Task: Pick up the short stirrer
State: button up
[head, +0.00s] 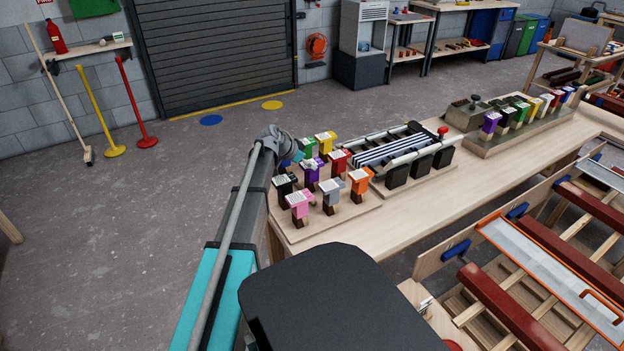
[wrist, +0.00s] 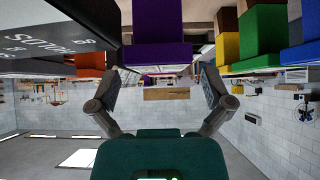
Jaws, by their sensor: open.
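I cannot make out which thing is the short stirrer. Several coloured blocks with pale printed tops stand on posts on a wooden board (head: 345,218) at the bench's near end. Among them are a purple block (head: 311,171), a pink block (head: 298,205), an orange block (head: 360,183) and a grey block (head: 331,190). My gripper (head: 288,158) is at the left edge of this group. In the wrist view, which looks upside down, my gripper (wrist: 158,85) has its fingers wide apart with nothing between them. A purple block (wrist: 157,30) is straight ahead of them.
Neighbouring blocks stand close by, such as yellow (wrist: 231,45) and green (wrist: 262,30) ones. A rack of striped battens (head: 400,150) and a second board of coloured blocks (head: 530,125) stand farther along the bench.

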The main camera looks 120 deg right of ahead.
jog(key=shift+b+x, duration=0.45)
jog(key=shift+x, duration=0.5)
jog(key=c, duration=1.3)
jog(key=shift+r, duration=0.1)
jog(key=shift+c, duration=0.2)
notch_tip(320, 180, up, 10)
jog(key=p, duration=1)
dwell(0.4)
notch_tip(320, 180, up, 9)
jog(key=p, duration=0.9)
jog(key=shift+r+p, duration=0.45)
jog(key=shift+p, duration=0.15)
